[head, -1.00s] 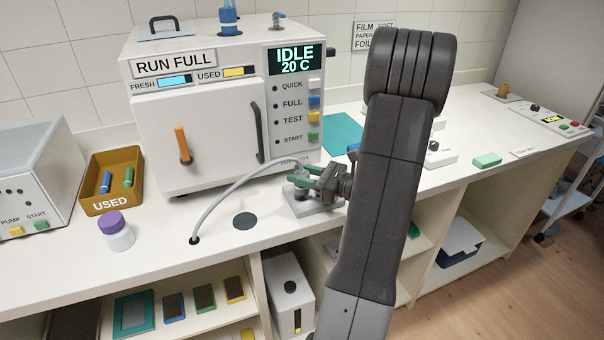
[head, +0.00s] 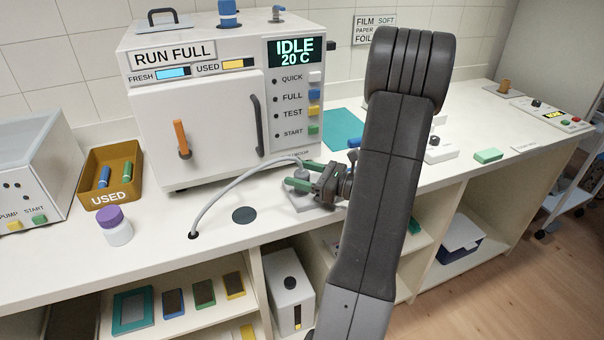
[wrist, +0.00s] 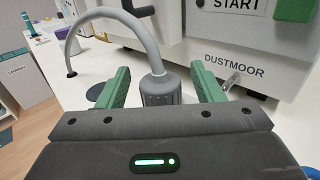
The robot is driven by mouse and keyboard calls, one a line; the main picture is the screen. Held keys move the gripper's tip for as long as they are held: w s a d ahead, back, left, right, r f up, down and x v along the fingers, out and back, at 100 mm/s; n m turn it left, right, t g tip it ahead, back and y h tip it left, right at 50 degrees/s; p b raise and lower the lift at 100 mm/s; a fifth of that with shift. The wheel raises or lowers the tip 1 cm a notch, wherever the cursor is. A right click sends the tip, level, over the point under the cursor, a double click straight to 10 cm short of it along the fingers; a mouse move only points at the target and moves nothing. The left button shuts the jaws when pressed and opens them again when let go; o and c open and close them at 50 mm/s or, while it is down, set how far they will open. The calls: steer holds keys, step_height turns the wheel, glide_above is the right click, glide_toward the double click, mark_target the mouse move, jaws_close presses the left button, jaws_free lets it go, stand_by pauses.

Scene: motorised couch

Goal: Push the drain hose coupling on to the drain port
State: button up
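The grey ribbed drain hose coupling (wrist: 157,91) stands on the end of the grey hose (wrist: 105,13) in the wrist view. My gripper (wrist: 161,80) is open, with one green finger on each side of the coupling and a visible gap to each. The hose (head: 222,184) arches there from a hole in the counter to the coupling. A small silver stub (wrist: 231,81) under the DUSTMOOR lettering may be the drain port; I cannot be sure.
The white machine (head: 205,125) stands close behind my gripper. A dark round disc (head: 244,215) lies flat on the counter. A purple-capped jar (head: 114,226) and a USED bin (head: 111,198) are at the left. The counter's front edge is close.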

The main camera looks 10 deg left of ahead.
steer(key=shift+d, duration=0.1)
steer(key=s+d+b, duration=0.1)
steer(key=s+d, duration=0.1)
steer(key=d, duration=1.1)
steer(key=shift+s+d, duration=0.2)
steer(key=shift+s, duration=0.1)
steer(key=shift+a, duration=0.1)
steer(key=w+a, duration=0.1)
steer(key=a, duration=0.8)
steer(key=w+a+p, duration=0.1)
steer(key=a, duration=0.3)
steer(key=shift+w+a, duration=0.15)
steer(key=shift+w, duration=0.15)
steer(key=shift+r, duration=0.25)
